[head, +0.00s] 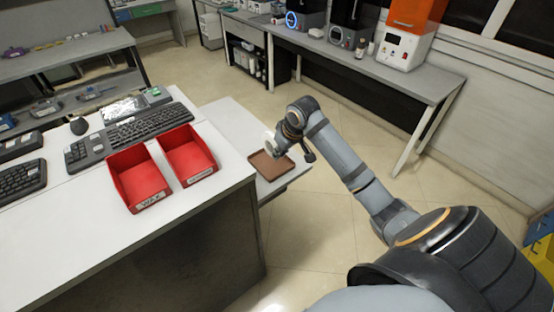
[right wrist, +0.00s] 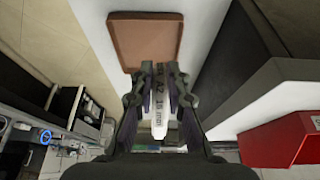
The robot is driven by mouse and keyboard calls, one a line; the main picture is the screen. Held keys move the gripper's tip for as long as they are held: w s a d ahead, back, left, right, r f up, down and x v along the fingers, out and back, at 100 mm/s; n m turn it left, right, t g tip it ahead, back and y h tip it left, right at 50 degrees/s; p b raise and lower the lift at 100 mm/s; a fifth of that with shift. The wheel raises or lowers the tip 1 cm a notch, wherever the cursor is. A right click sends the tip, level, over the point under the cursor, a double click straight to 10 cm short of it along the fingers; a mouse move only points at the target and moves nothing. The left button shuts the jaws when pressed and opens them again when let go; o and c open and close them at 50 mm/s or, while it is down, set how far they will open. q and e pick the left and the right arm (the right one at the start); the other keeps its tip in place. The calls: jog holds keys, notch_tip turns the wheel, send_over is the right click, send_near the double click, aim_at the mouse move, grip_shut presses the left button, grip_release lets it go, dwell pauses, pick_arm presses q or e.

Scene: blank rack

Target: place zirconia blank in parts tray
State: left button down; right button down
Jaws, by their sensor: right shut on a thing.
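The zirconia blank (right wrist: 158,112) is a pale piece with dark lettering that includes "18 mm". My right gripper (right wrist: 154,82) is shut on it, with a finger on each side. In the head view the blank (head: 269,138) shows as a small white shape at the end of my right arm, and the right gripper (head: 280,143) is partly hidden by the arm. The brown parts tray (head: 259,170) lies on a low white surface just below the gripper in that view. It also shows ahead of the fingertips in the right wrist view (right wrist: 118,42) and looks empty. My left gripper is out of view.
A higher white desk (head: 215,215) stands left of the tray. It holds two red bins (head: 130,165) (head: 190,148), keyboards (head: 150,127) and a mouse. A grey bench (head: 400,85) with machines runs along the back wall. The floor between is clear.

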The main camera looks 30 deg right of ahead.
jog(key=w+f, duration=0.1)
jog(key=f, duration=0.1)
jog(key=w+d+f, duration=0.1)
jog(key=w, duration=0.1)
jog(key=w+d+f, duration=0.1)
jog(key=f, duration=0.1)
jog(key=shift+w+f, duration=0.15)
jog(key=shift+f, duration=0.15)
notch_tip(320, 180, down, 2)
jog(key=shift+f+p, duration=0.2)
jog(key=shift+p, duration=0.65)
jog(key=shift+w+d+f, duration=0.1)
jog(key=shift+f, duration=0.35)
jog(key=shift+f, duration=0.15)
jog(key=c, duration=1.3)
grip_release()
jog(key=shift+c, duration=0.2)
